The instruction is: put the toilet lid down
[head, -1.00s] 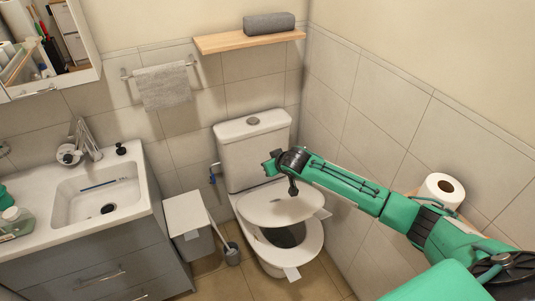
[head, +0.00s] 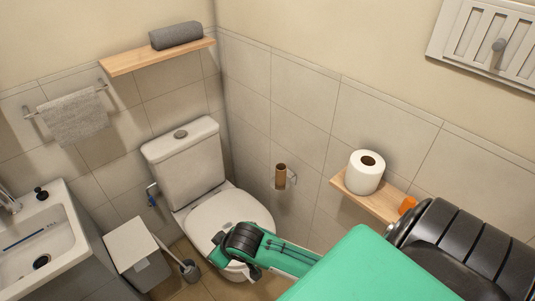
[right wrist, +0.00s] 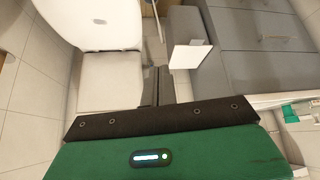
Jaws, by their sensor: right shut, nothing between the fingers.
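The toilet (head: 185,175) stands in the corner, with its white lid (head: 215,212) lying flat or nearly flat over the bowl. My arm covers the lid's front right part, so I cannot tell if it rests fully on the seat. My right gripper (head: 254,272) is at the front right of the bowl, pointing down. In the right wrist view its dark fingers (right wrist: 156,85) are together and empty, beside white toilet surfaces. The lid shows at the upper left there (right wrist: 88,22). My left gripper is not in view.
A bin (head: 133,248) and a toilet brush (head: 188,268) stand left of the toilet, beside the sink cabinet (head: 92,262). A shelf with a paper roll (head: 367,172) and an empty roll holder (head: 281,177) are on the right wall. A wooden shelf (head: 160,56) hangs above the cistern.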

